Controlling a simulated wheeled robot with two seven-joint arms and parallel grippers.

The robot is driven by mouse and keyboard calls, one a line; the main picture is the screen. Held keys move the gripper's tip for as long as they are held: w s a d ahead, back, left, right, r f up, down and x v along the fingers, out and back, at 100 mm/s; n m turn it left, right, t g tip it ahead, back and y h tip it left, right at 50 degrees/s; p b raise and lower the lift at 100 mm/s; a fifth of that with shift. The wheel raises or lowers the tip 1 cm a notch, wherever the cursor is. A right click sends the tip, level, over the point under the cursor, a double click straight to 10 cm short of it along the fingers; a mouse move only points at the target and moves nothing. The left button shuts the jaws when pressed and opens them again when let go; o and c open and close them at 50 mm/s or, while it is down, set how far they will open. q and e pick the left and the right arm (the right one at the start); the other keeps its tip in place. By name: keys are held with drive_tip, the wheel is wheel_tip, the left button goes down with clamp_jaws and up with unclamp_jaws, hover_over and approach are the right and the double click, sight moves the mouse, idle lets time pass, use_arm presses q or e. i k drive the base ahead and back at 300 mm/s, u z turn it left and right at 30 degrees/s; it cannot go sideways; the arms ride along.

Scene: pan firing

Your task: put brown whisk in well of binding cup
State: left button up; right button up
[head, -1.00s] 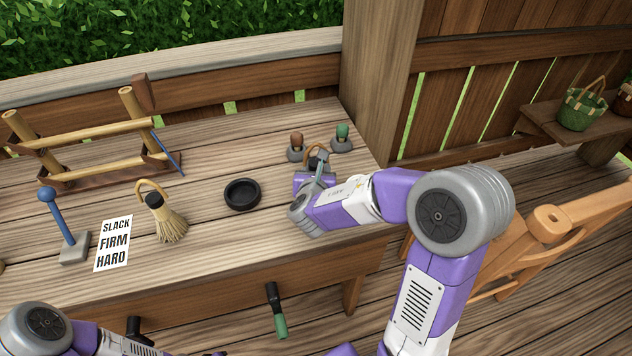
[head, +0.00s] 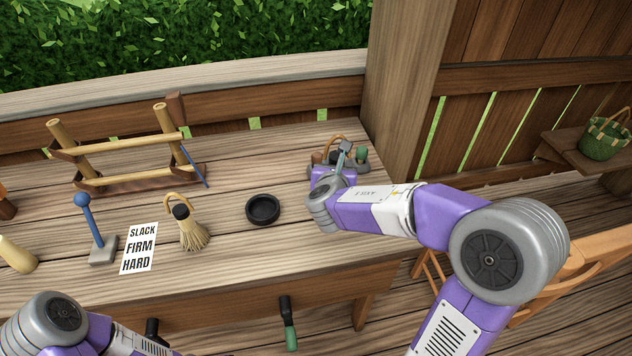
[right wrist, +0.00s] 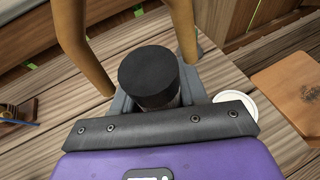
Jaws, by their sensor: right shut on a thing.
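The brown whisk shows a brown loop handle (head: 333,141) above my right gripper in the head view. In the right wrist view its black round top (right wrist: 148,76) sits between the fingers, with the brown loop on both sides. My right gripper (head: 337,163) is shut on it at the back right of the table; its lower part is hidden. The binding cup, a low black round cup (head: 262,209), stands on the table left of and nearer than this gripper, apart from it. Its well looks empty. My left arm is at the lower left; its gripper is out of view.
A wooden rack (head: 130,160) stands behind. A green knob (head: 362,155) is close behind my right gripper. The table around the cup is clear.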

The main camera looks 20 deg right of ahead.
sight(263, 211)
drive_tip(key=u, duration=0.8)
drive_tip(key=k, duration=1.35)
drive_tip(key=z, duration=0.55)
drive_tip(key=i, duration=1.55)
drive_tip(key=u, duration=0.05)
